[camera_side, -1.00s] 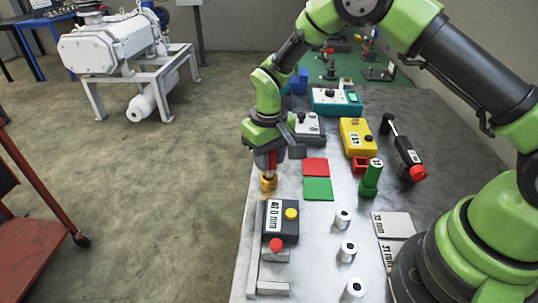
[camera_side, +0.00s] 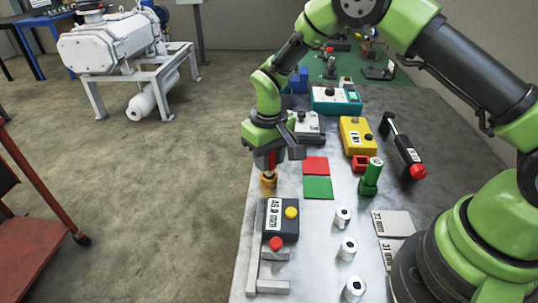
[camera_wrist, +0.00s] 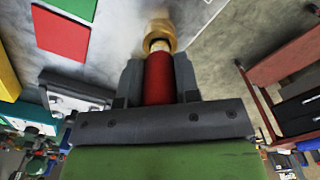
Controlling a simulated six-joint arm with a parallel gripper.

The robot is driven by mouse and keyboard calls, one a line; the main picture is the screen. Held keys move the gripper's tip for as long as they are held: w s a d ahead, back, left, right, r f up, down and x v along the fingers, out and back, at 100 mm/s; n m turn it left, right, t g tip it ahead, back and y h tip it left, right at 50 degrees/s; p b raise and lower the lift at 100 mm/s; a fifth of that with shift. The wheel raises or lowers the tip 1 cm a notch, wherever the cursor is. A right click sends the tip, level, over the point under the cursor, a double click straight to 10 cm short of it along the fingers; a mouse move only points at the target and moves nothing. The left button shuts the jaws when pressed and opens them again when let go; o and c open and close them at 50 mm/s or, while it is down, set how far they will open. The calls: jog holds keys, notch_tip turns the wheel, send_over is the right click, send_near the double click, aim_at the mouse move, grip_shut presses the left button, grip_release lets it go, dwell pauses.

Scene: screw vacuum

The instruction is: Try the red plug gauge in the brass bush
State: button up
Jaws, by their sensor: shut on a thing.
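My gripper (camera_side: 270,159) is shut on the red plug gauge, whose red handle (camera_wrist: 159,80) shows between the fingers in the wrist view. The brass bush (camera_side: 268,181) stands on the table near its left edge, directly below the gauge. In the wrist view the bush (camera_wrist: 160,30) appears as a brass ring at the gauge's far end, with a pale tip of the gauge at its mouth. How far the tip sits inside the bush I cannot tell.
A red square (camera_side: 316,166) and a green square (camera_side: 318,188) lie right of the bush. A dark box with a display (camera_side: 281,220) stands in front. A green gauge (camera_side: 371,176) stands farther right, with several white cylinders near the front. The table's left edge is close to the bush.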

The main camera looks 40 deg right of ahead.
jog(key=shift+f, duration=0.95)
dwell(0.4)
jog(key=shift+r, duration=0.15)
dwell(0.7)
jog(key=shift+r, duration=2.9)
